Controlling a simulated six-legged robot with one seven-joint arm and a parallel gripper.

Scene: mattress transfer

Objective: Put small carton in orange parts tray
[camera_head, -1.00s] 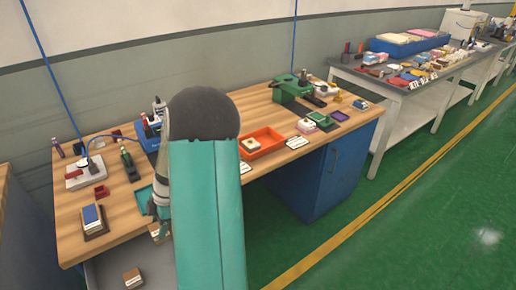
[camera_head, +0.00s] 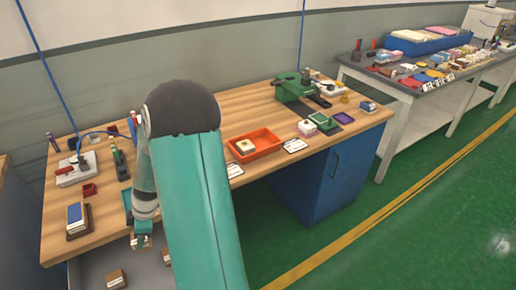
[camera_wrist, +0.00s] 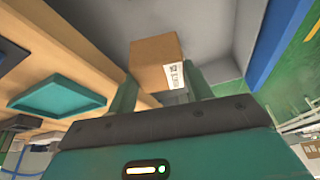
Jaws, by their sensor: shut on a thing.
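The small carton (camera_wrist: 157,60) is a brown box with a white printed label, between the two fingers of my gripper (camera_wrist: 160,80) in the wrist view. My gripper is shut on it. In the head view my gripper (camera_head: 143,241) is at the front edge of the wooden bench, over the open grey drawer, and the carton in it is mostly hidden. The orange parts tray (camera_head: 272,148) lies on the bench, right of my arm, with a small pale-topped box (camera_head: 245,146) in its left part.
Another brown box (camera_head: 117,278) lies in the open drawer (camera_head: 95,262). A teal tray (camera_wrist: 60,92) is on the bench beside my gripper. A notebook stack (camera_head: 78,218) and a grey device (camera_head: 76,170) are at left. A green machine (camera_head: 295,88) stands at the back right.

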